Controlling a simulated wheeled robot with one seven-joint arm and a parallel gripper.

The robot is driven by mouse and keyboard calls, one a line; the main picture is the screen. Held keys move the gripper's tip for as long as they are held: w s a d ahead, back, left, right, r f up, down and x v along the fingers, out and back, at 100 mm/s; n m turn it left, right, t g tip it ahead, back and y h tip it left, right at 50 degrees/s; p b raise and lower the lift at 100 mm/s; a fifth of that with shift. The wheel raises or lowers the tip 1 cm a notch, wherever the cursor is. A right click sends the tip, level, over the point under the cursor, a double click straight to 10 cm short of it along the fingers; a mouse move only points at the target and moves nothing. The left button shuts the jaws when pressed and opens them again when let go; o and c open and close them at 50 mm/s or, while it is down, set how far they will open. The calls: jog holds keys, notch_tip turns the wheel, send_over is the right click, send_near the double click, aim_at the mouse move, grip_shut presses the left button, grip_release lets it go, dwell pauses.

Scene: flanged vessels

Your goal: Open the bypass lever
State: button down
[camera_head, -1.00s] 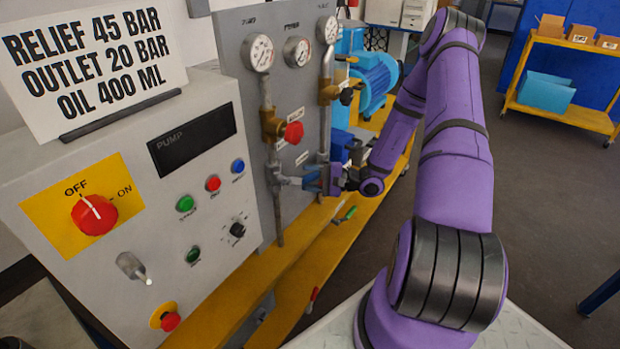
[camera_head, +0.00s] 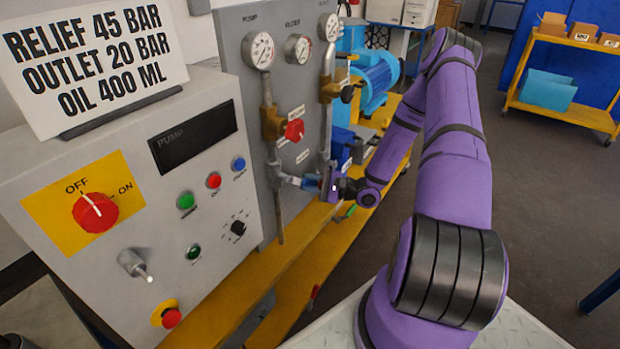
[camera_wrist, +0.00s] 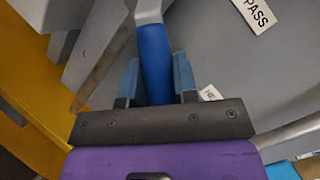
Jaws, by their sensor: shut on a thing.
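The bypass lever has a blue handle (camera_wrist: 154,50) on a metal arm, and in the wrist view it runs between my two fingers. In the head view the handle (camera_head: 310,182) sits low on the grey panel, pointing right from the pipe fitting. My gripper (camera_wrist: 156,82) is shut on the handle; in the head view my gripper (camera_head: 320,185) is at its right end. The fingers hide part of the handle.
The grey panel (camera_head: 247,110) carries gauges, pipes and a red knob (camera_head: 294,130) above the lever. A control box with an OFF/ON switch (camera_head: 95,212) stands at left. A yellow bench frame (camera_head: 270,285) runs below. A blue pump motor (camera_head: 375,78) stands behind.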

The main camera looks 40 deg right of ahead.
jog(key=s+a+f+m+t+h, duration=0.2)
jog(key=a+m+t, duration=0.4)
jog(key=m, duration=0.8)
jog(key=shift+s+a+f+t, duration=0.3)
jog(key=shift+f+t, duration=0.1)
jog(key=shift+f, duration=0.4)
jog(key=c, duration=0.9)
grip_release()
jog(key=v, duration=1)
jog(key=shift+s+f, duration=0.15)
jog(key=shift+s, duration=0.15)
jog(key=shift+d, duration=0.1)
